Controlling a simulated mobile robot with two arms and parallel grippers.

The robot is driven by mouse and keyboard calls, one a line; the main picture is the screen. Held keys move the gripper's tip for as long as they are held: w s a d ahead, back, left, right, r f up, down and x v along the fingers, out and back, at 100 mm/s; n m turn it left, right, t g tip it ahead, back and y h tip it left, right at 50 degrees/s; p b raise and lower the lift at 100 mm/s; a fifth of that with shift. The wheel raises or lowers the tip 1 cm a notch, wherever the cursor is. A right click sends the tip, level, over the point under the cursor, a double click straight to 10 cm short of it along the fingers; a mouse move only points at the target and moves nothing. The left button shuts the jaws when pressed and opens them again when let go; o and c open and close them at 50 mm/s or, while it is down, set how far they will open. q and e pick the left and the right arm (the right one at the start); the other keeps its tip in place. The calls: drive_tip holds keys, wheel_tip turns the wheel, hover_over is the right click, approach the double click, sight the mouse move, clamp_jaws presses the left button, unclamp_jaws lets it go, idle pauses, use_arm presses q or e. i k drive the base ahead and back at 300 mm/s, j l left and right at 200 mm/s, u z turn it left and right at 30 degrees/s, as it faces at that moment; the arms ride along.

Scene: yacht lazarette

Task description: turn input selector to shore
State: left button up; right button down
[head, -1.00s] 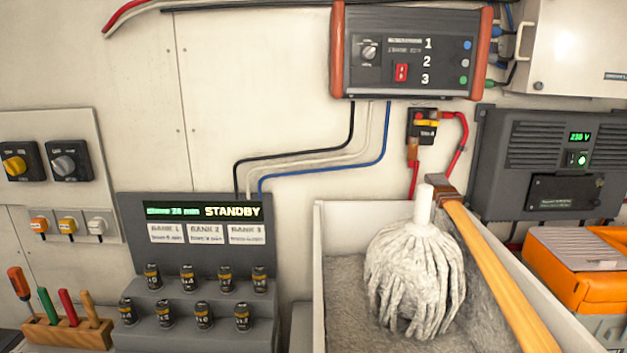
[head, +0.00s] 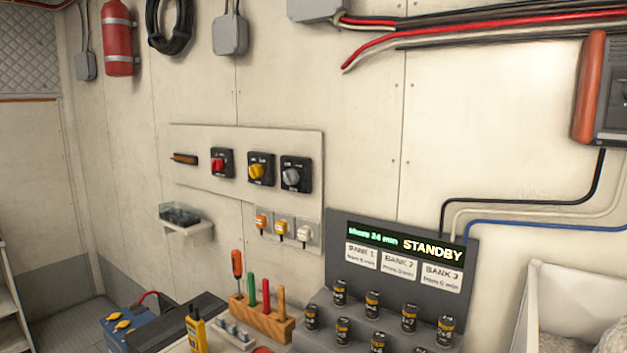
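A pale panel (head: 200,143) on the wall carries a row of rotary switches on black plates. They are a red knob (head: 217,164), a yellow knob (head: 256,171) and a grey knob (head: 291,176). The labels on their plates are too small to read, so I cannot tell which one is the input selector or where it points. A grey device (head: 612,132) with an orange-red end is cut off at the right edge. Neither of my grippers shows in the head view.
Below the panel hang orange, yellow and white plugs (head: 304,234). A STANDBY display rack (head: 340,275) with small batteries stands below right. A wooden tool holder (head: 262,318), a yellow handheld device (head: 197,331) and a blue battery (head: 150,328) are lower left. A small wall shelf (head: 190,232) juts out.

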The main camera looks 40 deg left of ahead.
sight(291, 176)
drive_tip(key=j+u, duration=0.1)
drive_tip(key=u, duration=1.15)
